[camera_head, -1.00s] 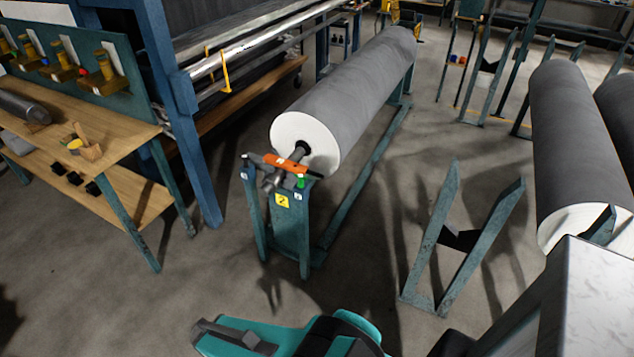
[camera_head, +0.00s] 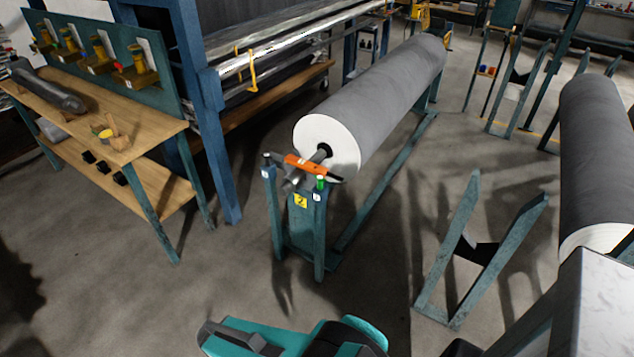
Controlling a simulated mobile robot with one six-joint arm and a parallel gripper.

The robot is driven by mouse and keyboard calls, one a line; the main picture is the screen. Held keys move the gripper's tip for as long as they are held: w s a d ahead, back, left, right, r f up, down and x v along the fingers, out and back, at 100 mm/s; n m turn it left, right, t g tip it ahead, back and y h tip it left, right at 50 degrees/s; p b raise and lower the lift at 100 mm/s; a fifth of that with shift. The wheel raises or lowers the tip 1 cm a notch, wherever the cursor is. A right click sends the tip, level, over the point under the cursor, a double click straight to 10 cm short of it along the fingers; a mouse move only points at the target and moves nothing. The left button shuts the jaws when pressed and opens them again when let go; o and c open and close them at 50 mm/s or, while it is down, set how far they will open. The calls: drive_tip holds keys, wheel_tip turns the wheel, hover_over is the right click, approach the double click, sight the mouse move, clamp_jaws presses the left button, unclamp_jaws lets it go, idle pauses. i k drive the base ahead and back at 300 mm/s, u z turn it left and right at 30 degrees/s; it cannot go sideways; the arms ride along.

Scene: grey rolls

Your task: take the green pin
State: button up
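The green pin (camera_head: 320,182) is small and stands upright at the top of the right post of the teal roll stand (camera_head: 319,235), near a yellow label marked 2. An orange-handled tool (camera_head: 305,164) lies just behind and left of it, at the end of the roll's shaft. My gripper (camera_head: 238,340) shows as a teal and dark shape at the bottom edge, partly cut off, well below and left of the pin and apart from it. Its fingers are not clear enough to tell open from shut.
A large grey roll (camera_head: 375,100) rests on the stand. An empty V-shaped stand (camera_head: 480,255) is at right, with another grey roll (camera_head: 597,150) beyond. A wooden workbench (camera_head: 140,140) stands at left. Bare floor (camera_head: 130,300) lies at the lower left.

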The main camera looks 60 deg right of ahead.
sight(320, 178)
drive_tip(key=u, duration=0.05)
drive_tip(key=i, duration=0.9)
drive_tip(key=z, duration=0.05)
